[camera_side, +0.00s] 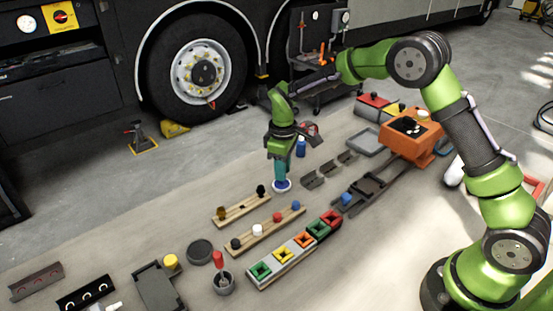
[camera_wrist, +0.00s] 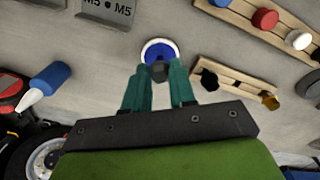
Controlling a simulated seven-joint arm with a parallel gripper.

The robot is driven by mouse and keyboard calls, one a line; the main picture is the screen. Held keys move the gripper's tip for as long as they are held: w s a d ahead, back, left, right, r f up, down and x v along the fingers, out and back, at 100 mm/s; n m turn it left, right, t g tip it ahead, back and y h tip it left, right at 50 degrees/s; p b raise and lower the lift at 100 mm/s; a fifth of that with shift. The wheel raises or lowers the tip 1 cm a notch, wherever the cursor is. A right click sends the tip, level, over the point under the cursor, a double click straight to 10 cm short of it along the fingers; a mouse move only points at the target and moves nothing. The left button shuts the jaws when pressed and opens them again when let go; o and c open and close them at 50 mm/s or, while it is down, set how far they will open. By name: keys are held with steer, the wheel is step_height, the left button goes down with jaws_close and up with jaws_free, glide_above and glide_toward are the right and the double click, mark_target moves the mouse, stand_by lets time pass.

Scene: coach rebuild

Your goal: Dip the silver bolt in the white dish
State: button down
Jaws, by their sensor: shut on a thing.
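My gripper (camera_side: 281,178) points down with its teal fingers just above the white dish (camera_side: 287,187), which has blue inside. In the wrist view the fingers of my gripper (camera_wrist: 160,84) are closed around a small dark grey piece, which looks like the bolt (camera_wrist: 159,71). The piece overlaps the near part of the white dish (camera_wrist: 145,50) and its blue middle. I cannot tell whether its lower end touches the blue. In the side view the bolt is too small or hidden to make out.
A wooden rack (camera_side: 232,212) with a black and a brown knob stands close by the dish. Another rack (camera_side: 262,233) holds several coloured knobs. A blue bottle (camera_side: 301,147) stands behind my gripper. Bare floor lies left of the dish.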

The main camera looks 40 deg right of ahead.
steer(key=shift+r, duration=3.4)
